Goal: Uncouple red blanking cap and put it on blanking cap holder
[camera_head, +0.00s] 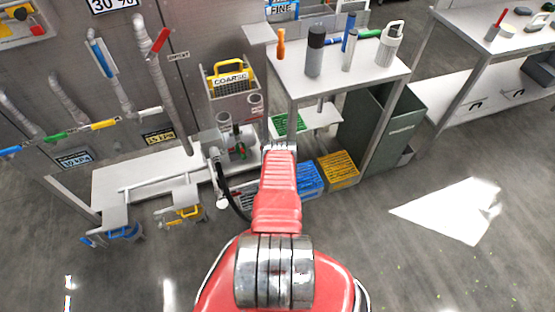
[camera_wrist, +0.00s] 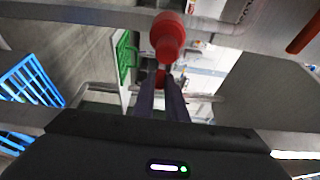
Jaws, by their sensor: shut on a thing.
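The red blanking cap (camera_wrist: 167,38) shows in the wrist view as a round red knob with a narrower part toward my fingers. My gripper (camera_wrist: 163,82) is shut on it, with a bit of red between the dark fingertips. In the head view, my red arm reaches forward to the end of the white bench, and the fingers and cap are hidden behind the arm's end. I cannot tell from these views whether the cap is still touching a fitting. I cannot make out the blanking cap holder for certain.
A white bench with pipework (camera_head: 238,143) stands at the left of my arm. Blue (camera_head: 309,178) and yellow (camera_head: 339,170) crates sit on the floor below a table (camera_head: 340,85) carrying bottles. A green-grey bin (camera_head: 385,130) stands right of them.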

